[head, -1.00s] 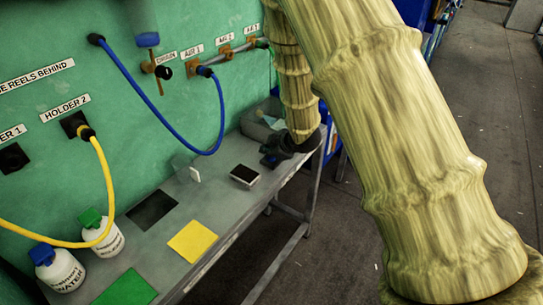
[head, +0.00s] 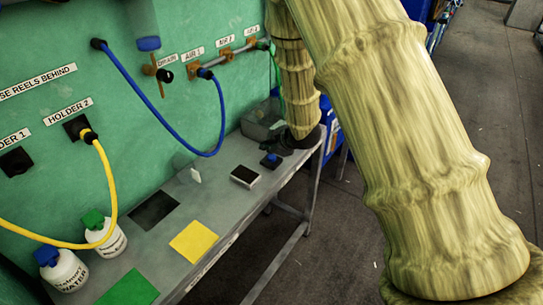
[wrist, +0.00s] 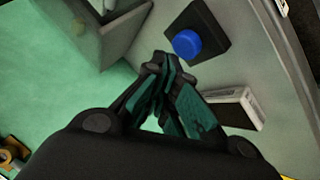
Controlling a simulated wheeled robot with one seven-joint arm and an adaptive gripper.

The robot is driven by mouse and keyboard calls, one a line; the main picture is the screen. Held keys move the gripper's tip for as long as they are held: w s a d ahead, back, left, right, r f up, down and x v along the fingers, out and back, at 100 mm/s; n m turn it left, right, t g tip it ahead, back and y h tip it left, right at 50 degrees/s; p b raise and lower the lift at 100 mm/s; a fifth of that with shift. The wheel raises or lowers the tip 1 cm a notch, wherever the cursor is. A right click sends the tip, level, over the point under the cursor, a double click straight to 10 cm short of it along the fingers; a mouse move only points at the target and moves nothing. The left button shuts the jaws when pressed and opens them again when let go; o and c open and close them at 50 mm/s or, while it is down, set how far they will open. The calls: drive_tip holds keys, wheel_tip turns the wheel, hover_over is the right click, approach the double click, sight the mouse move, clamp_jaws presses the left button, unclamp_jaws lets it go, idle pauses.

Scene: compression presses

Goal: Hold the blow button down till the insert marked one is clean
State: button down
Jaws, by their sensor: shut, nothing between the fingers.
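A round blue button (wrist: 187,43) on a black box sits on the bench; it also shows in the head view (head: 270,160). My gripper (wrist: 165,68) is shut and empty, its fingertips beside the button box and apart from the button. In the head view my gripper (head: 287,148) is a dark shape behind the button, partly hidden by my arm. A white-edged block with a dark top (head: 245,176) lies in front of the button; its side shows in the wrist view (wrist: 235,108). I cannot read a mark one on anything.
A grey bin (head: 262,122) stands at the bench's far end against the green wall (head: 60,75). A blue hose (head: 160,115) hangs from the wall.

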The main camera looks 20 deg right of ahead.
sight(269, 158)
drive_tip(key=shift+r, duration=0.1)
drive_tip(key=shift+r+p, duration=2.05)
drive_tip(key=shift+r, duration=0.4)
drive_tip(key=shift+f, duration=0.1)
